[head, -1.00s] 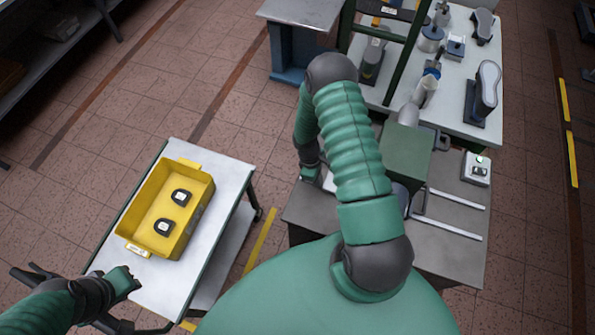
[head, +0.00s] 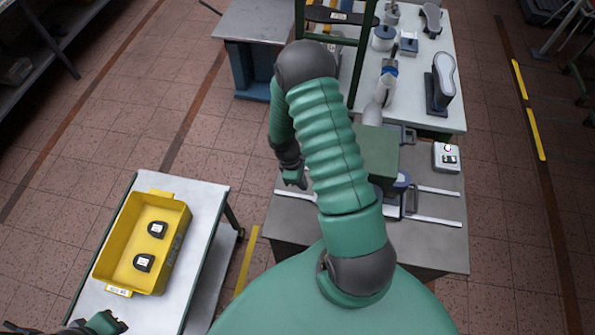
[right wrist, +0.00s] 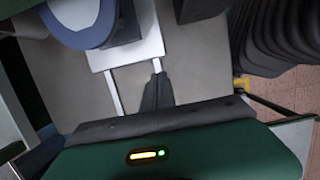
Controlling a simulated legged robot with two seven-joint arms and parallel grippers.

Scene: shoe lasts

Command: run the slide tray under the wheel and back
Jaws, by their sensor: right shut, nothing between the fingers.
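My right gripper (head: 294,181) is shut and empty over the left end of the grey bench; its dark fingers also show in the right wrist view (right wrist: 157,92). In that view a pale flat plate (right wrist: 145,45), seemingly the slide tray, lies on two pale rails, beyond the fingertips and apart from them. A white, blue-rimmed piece (right wrist: 82,20) shows at its upper left. In the head view my arm hides much of the tray area. A green machine housing (head: 378,160) stands behind the rails (head: 433,222). I cannot make out the wheel. My left gripper (head: 106,323) is at the bottom left, its jaws unclear.
A yellow bin (head: 118,235) with two dark pieces stands on a white cart (head: 208,205) at the left. A white control box (head: 446,157) sits at the bench's right end. A pale table (head: 440,95) with shoe lasts and jars is behind. Floor separates cart and bench.

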